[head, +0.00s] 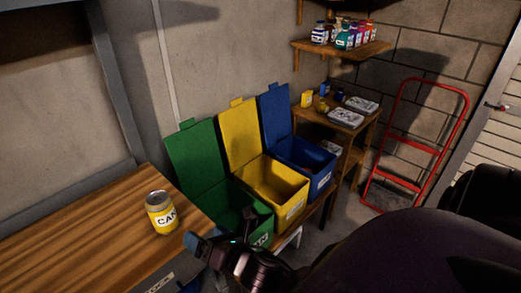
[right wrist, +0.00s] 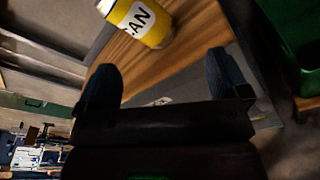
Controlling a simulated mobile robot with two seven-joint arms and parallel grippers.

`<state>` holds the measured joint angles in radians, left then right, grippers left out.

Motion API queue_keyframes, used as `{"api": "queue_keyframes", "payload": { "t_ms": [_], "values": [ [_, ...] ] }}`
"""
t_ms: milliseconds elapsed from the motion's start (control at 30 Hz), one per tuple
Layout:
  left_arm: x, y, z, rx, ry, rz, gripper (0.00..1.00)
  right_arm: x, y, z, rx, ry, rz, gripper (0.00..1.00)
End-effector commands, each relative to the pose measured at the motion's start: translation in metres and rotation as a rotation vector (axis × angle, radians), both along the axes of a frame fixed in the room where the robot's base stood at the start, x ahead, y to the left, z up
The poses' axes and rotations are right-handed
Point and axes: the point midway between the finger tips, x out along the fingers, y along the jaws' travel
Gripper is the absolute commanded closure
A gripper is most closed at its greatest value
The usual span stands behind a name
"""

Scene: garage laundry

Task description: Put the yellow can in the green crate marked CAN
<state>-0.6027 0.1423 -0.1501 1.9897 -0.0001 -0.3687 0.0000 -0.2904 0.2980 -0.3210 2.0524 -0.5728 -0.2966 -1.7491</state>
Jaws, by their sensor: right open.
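The yellow can (head: 162,213) stands upright near the right end of the wooden worktop (head: 85,235). It has a white band with "CAN" on it and also shows at the top of the right wrist view (right wrist: 140,22). The green crate (head: 232,205) stands beyond the worktop's right end with its lid raised; my gripper covers part of its front label. My right gripper (head: 222,232) is open and empty, just right of the can and apart from it. In the right wrist view its fingers (right wrist: 164,80) are spread, with the can beyond them. My left gripper is not in view.
A yellow crate (head: 270,182) and a blue crate (head: 308,162), both with raised lids, stand right of the green one. A small wooden table (head: 340,120) with jars and boxes, a wall shelf (head: 345,52) with bottles and a red hand truck (head: 415,140) are behind.

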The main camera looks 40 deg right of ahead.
Motion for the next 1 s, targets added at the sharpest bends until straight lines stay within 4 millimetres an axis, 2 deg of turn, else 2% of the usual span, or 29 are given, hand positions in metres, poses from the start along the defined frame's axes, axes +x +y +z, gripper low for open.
{"api": "queue_keyframes", "payload": {
  "t_ms": [100,400,700,833,1000],
  "values": [
    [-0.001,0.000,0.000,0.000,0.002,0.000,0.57,-0.015,-0.011,-0.022,0.318,0.103,-0.081,0.07],
    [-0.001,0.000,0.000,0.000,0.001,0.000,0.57,-0.056,-0.036,-0.073,1.142,0.297,-0.354,0.07],
    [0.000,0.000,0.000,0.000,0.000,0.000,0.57,-0.105,-0.055,-0.116,1.918,0.363,-0.694,0.07],
    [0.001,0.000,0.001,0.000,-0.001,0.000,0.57,-0.120,-0.060,-0.128,2.147,0.351,-0.805,0.07],
    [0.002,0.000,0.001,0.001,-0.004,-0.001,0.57,-0.128,-0.062,-0.134,2.286,0.336,-0.872,0.07]
  ]
}}
